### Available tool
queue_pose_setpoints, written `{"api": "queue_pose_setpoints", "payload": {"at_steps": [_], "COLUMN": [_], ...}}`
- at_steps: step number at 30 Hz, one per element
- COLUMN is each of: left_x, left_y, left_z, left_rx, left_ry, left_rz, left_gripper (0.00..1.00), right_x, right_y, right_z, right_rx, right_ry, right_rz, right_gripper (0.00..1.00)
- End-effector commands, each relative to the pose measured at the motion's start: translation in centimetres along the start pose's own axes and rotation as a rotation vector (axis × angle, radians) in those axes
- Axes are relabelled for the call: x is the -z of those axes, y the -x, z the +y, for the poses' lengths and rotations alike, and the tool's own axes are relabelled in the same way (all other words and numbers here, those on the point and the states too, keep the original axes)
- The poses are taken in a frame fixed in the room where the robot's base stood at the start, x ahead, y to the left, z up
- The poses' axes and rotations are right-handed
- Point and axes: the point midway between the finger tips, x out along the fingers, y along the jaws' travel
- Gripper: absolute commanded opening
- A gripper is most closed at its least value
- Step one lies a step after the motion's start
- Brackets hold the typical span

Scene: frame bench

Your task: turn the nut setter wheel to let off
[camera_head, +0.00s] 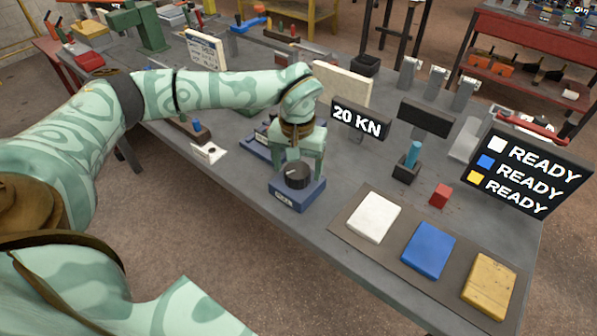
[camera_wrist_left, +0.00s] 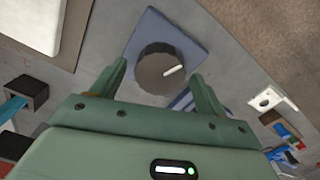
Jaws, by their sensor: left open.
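The nut setter wheel is a black round knob (camera_head: 297,175) with a white pointer line, on a blue box (camera_head: 297,193) near the bench's front edge. In the left wrist view the knob (camera_wrist_left: 160,70) sits just beyond the fingertips, with its white line pointing to the upper right. My left gripper (camera_head: 304,168) is above the box, at the knob. In the left wrist view the open fingers (camera_wrist_left: 160,75) are on either side of the knob, apart from it as far as I can see. My right gripper is not in view.
A black display (camera_head: 359,119) reading "20 KN" stands behind the wheel. To the right lie a white pad (camera_head: 374,217), a blue pad (camera_head: 428,250) and a yellow pad (camera_head: 488,279) on a brown mat. A READY board (camera_head: 527,172) stands beyond them. A red block (camera_head: 440,195) is nearby.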

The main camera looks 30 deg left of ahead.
Motion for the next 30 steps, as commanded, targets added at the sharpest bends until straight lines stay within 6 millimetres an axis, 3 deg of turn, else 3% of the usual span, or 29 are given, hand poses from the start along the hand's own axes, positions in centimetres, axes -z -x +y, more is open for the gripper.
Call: {"api": "queue_pose_setpoints", "payload": {"at_steps": [4,13,14,18,19,30], "left_x": [0.00,0.02,0.02,0.02,0.02,0.00], "left_y": [-1.39,-1.58,-1.58,-1.58,-1.58,-1.37], "left_z": [0.00,0.02,0.02,0.01,0.02,0.00], "left_rx": [0.000,-0.001,-0.001,-0.001,-0.001,0.000], "left_ry": [0.001,0.001,0.000,0.000,0.000,0.046], "left_rz": [0.000,0.002,0.001,0.001,0.001,0.001], "left_gripper": [0.75,0.75,0.72,0.33,0.30,0.30], "right_x": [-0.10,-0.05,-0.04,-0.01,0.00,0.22], "right_y": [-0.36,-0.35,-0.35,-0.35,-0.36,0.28], "right_z": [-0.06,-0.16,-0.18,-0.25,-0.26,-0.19], "right_rx": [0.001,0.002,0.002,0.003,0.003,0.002], "right_ry": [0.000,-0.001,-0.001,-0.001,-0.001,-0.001], "right_rz": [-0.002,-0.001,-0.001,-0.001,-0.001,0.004], "right_gripper": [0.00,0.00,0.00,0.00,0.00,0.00]}}
